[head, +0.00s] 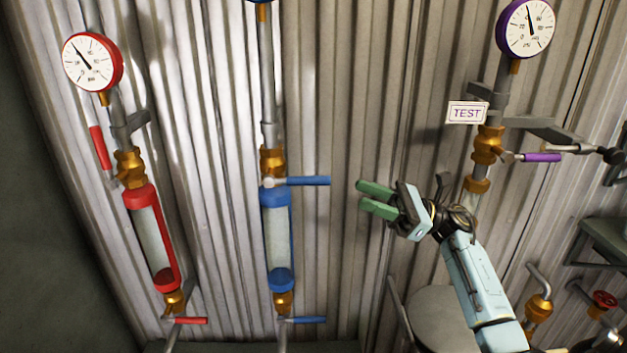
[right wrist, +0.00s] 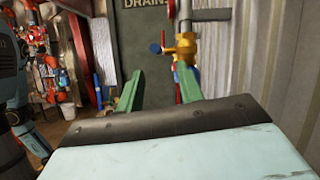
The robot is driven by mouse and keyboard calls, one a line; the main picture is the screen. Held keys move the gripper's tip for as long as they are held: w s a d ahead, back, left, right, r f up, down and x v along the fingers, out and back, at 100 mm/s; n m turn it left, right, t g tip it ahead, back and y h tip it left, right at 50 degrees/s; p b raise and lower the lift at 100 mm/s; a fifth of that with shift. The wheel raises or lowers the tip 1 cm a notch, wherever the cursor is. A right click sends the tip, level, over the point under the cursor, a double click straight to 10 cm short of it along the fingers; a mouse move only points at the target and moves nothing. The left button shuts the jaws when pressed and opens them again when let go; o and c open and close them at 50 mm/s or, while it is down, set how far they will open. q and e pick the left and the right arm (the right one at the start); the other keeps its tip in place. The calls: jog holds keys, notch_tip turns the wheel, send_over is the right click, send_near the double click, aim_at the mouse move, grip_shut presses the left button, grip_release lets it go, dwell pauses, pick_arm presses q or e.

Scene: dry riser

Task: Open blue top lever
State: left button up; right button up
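The blue top lever (head: 308,181) lies level and points right from the brass valve (head: 272,162) above the blue sight glass (head: 278,238). My right gripper (head: 360,195) has green fingers, pointing left. It is to the right of the lever's free end and slightly lower in the picture, with a visible gap between them. Its fingers are apart with nothing between them; the right wrist view shows the same open fingers (right wrist: 157,90). My left gripper is not in view.
A lower blue lever (head: 308,320) sits beneath the sight glass. A red column (head: 150,240) stands left. A purple lever (head: 542,157), gauge (head: 526,28) and TEST sign (head: 467,113) are at right. Corrugated wall (head: 340,100) lies behind. The right wrist view shows a DRAIN sign (right wrist: 142,3).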

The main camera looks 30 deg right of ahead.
aim_at(325, 184)
jog(key=shift+n+g, duration=0.4)
jog(key=p+x, duration=0.3)
jog(key=x, duration=0.8)
jog(key=shift+a+r+p, duration=0.2)
jog(key=shift+a+p, duration=0.1)
jog(key=shift+a, duration=0.1)
grip_shut()
